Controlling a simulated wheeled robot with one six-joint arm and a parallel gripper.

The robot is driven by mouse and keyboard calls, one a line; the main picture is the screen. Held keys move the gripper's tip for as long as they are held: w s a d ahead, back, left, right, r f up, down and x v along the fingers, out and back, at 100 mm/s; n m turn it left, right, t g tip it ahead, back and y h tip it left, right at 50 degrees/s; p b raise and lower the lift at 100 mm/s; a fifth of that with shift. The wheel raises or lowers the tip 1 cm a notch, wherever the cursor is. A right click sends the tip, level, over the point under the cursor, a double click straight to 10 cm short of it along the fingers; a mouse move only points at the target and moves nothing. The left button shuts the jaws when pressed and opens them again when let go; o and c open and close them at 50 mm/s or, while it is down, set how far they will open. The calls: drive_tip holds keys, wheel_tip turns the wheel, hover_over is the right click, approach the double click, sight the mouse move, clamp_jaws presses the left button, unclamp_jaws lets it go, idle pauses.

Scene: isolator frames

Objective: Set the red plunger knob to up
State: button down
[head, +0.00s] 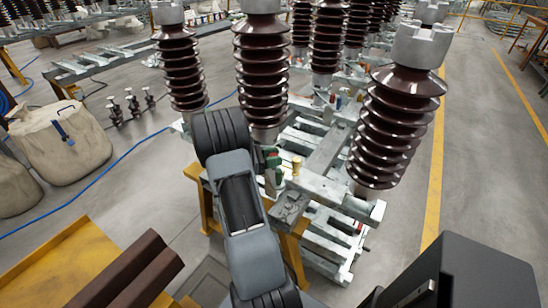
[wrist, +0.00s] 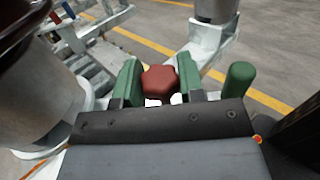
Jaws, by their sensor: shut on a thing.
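The red plunger knob (wrist: 160,84) shows in the middle of the wrist view, a faceted dark red head. My gripper (wrist: 160,72) has its two green fingers on either side of the knob and is shut on it. The knob's stem and base are mostly hidden behind my gripper's body. In the head view my arm reaches down to the steel frame, and I cannot make out the red knob there. How far the knob is raised cannot be told.
A green upright cylinder (wrist: 238,82) stands right of my gripper in the wrist view. A yellow knob (head: 296,165) stands on the frame in the head view. Tall brown ribbed insulators (head: 262,75) crowd close around, including one at the right (head: 390,130). Open floor lies further right.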

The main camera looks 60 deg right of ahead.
drive_tip(key=c, duration=0.7)
unclamp_jaws()
drive_tip(key=b+v, duration=0.1)
drive_tip(key=v, duration=1.3)
drive_tip(key=shift+d+b, duration=0.1)
drive_tip(key=shift+b, duration=0.2)
